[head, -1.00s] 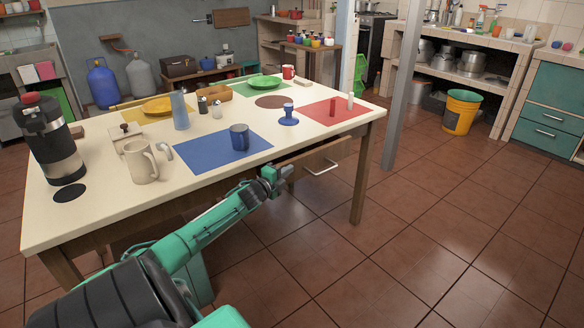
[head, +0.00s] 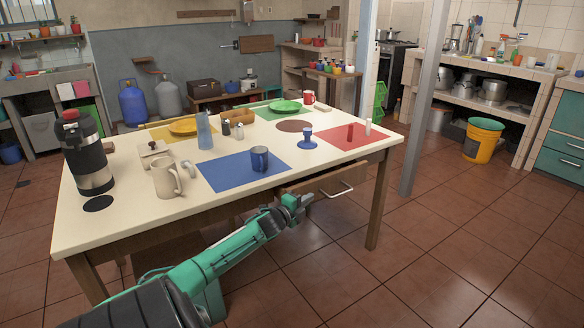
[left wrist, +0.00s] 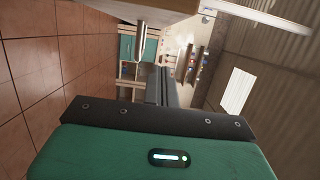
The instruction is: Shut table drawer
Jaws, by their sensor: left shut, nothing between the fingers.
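The table drawer (head: 325,182) is a brown wooden drawer under the right part of the table's front edge. It stands partly open, with a pale bar handle (head: 346,191) on its front. My left gripper (head: 303,205) is in front of the table, left of the handle and slightly lower in the picture. Its fingers are shut and empty, and show apart from the handle. In the left wrist view the dark fingers (left wrist: 165,86) are together, below a wooden panel and a metal bar that look like the drawer and its handle. My right gripper is out of view.
A table leg (head: 377,208) stands right of the drawer. A grey post (head: 424,110) stands farther right. The tiled floor in front is clear.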

